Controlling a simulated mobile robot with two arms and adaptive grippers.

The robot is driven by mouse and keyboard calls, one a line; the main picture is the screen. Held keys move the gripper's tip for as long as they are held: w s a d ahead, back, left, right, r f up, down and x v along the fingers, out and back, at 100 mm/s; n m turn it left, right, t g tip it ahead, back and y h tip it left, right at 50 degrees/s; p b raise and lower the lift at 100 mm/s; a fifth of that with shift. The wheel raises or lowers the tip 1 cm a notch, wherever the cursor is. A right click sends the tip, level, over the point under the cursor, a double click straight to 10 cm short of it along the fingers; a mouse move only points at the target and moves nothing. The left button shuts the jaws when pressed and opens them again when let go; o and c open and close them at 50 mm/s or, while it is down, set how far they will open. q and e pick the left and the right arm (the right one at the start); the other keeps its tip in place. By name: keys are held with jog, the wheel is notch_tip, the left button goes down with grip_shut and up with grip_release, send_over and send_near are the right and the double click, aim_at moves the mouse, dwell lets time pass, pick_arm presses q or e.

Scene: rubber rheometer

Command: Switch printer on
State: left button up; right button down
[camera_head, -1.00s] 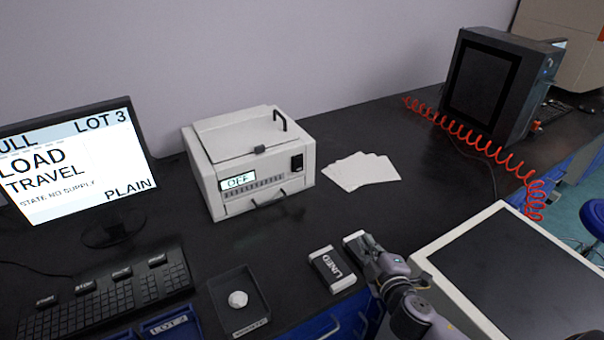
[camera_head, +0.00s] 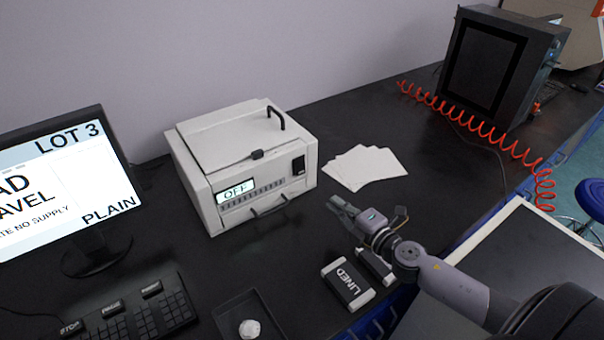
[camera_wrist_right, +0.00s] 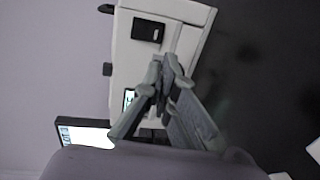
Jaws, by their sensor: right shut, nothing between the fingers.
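The printer (camera_head: 290,198) is a white box on the black bench, with a lid and a black handle on top. Its small display (camera_head: 236,192) reads OFF. A black rocker switch (camera_head: 298,165) sits on the right of its front face; it also shows in the right wrist view (camera_wrist_right: 148,30). My right gripper (camera_head: 335,203) is shut and empty, in front of and to the right of the printer, apart from it. In the right wrist view its fingertips (camera_wrist_right: 170,62) point towards the printer front, below the switch in the picture. My left gripper is not in view.
White sheets (camera_head: 366,167) lie right of the printer. A block marked LINED (camera_head: 347,285) and another block (camera_head: 374,266) lie beneath my right arm. A monitor (camera_head: 62,190), keyboard (camera_head: 135,318) and tray (camera_head: 226,318) are at left. A red coiled hose (camera_head: 480,127) runs at right.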

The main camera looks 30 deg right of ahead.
jog(key=p, duration=0.1)
send_near(300, 167)
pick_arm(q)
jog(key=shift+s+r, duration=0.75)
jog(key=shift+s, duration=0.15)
pick_arm(e)
jog(key=w+f, duration=0.3)
jog(key=w, duration=0.3)
jog(key=shift+w+a+f, duration=0.3)
jog(key=shift+w+a, duration=0.05)
jog(key=shift+w, duration=0.05)
